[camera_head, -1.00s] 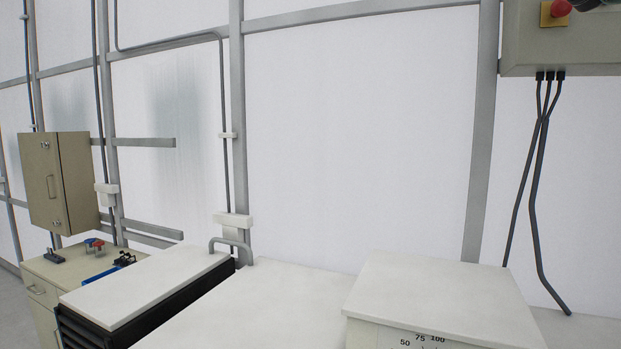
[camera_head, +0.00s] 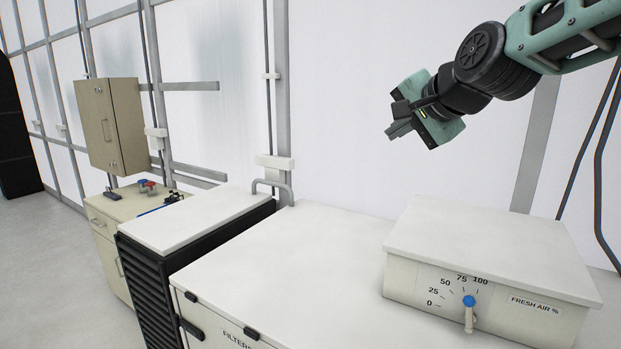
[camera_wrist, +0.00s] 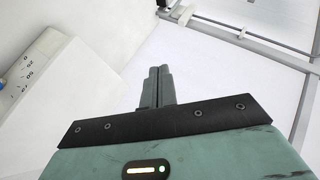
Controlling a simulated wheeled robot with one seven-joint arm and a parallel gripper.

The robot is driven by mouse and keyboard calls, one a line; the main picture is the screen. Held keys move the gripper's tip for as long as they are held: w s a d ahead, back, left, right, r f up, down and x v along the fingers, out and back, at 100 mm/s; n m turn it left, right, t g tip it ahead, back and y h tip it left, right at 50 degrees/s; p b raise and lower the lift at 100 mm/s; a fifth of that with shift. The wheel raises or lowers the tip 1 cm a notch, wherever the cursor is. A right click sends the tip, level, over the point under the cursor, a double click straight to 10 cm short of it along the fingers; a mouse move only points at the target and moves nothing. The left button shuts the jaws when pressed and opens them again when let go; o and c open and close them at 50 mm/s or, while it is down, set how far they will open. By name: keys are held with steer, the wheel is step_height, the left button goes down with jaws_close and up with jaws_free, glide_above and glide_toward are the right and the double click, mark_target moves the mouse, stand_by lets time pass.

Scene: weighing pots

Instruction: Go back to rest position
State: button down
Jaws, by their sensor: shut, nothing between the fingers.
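My gripper (camera_head: 398,127) is in the upper right of the head view, on my green and black arm. It is raised in the air above the white-topped cabinet, apart from everything, and points left. In the wrist view its two fingers (camera_wrist: 159,82) lie together with nothing between them.
A control box (camera_head: 478,272) with a blue-tipped lever and a 0 to 100 scale stands on the white cabinet top (camera_head: 310,250). A black-sided unit (camera_head: 190,225) and a beige drawer cabinet (camera_head: 112,208) stand left. A wall box (camera_head: 110,125) hangs above. Floor is clear at left.

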steer(key=s+a+f+n+g+b, duration=0.1)
steer(key=s+a+f+n+g, duration=0.3)
steer(key=s+f, duration=0.5)
steer(key=s+a+f+n+g+b, duration=0.1)
steer(key=s+a+f+n+g, duration=0.15)
steer(key=s+f+n, duration=0.45)
steer(key=s+d+f+n+g+h, duration=0.1)
steer(key=s+d+f+n+g, duration=0.1)
steer(key=s+f, duration=0.3)
steer(key=s+d+f+n+g+h, duration=0.2)
steer(key=s+f, duration=0.4)
steer(key=s, duration=0.7)
steer(key=shift+s+d+f+n+h+b, duration=0.35)
steer(key=shift+d+n, duration=0.2)
steer(key=shift+n, duration=0.25)
steer(key=c, duration=2.1)
jaws_free()
steer(key=shift+w+r+g, duration=0.1)
steer(key=shift+g, duration=0.15)
steer(key=shift+c, duration=0.2)
